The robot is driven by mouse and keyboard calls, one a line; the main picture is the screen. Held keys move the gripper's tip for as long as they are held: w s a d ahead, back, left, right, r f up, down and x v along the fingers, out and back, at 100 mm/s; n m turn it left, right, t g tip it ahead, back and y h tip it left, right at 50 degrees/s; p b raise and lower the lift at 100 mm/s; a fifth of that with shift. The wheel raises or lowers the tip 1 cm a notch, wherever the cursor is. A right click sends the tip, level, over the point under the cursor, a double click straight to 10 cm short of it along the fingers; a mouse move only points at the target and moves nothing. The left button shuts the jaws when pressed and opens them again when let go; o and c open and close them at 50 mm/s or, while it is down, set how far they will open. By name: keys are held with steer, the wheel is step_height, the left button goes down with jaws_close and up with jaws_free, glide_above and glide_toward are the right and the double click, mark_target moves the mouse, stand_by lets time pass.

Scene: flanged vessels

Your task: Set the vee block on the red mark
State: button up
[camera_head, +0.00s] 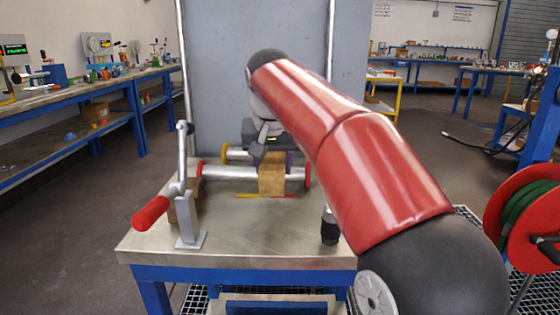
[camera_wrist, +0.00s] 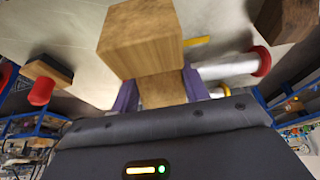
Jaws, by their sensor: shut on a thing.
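The wooden vee block (camera_head: 272,181) is held over the metal bench top (camera_head: 250,240); its vee does not show clearly. My gripper (camera_head: 272,155) is shut on it from behind. In the wrist view the purple fingers of my gripper (camera_wrist: 160,92) sit on both sides of the block's narrower part, and its larger part (camera_wrist: 140,42) juts out beyond them. A thin red mark (camera_head: 284,196) lies by the block's lower edge in the head view, with a yellow mark (camera_head: 246,195) to its left. I cannot tell whether the block touches the bench.
A metal bar (camera_head: 235,173) with red ends lies beside the block, and a yellow-ended bar (camera_head: 238,153) lies behind. A lever clamp with a red handle (camera_head: 150,214) stands at the left. A black-footed post (camera_head: 329,228) is at the right. The bench front is clear.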

steer(key=shift+f+b, duration=2.15)
steer(key=shift+f, duration=0.95)
steer(key=shift+f, duration=0.35)
steer(key=o, duration=1.1)
steer(key=shift+o, duration=0.2)
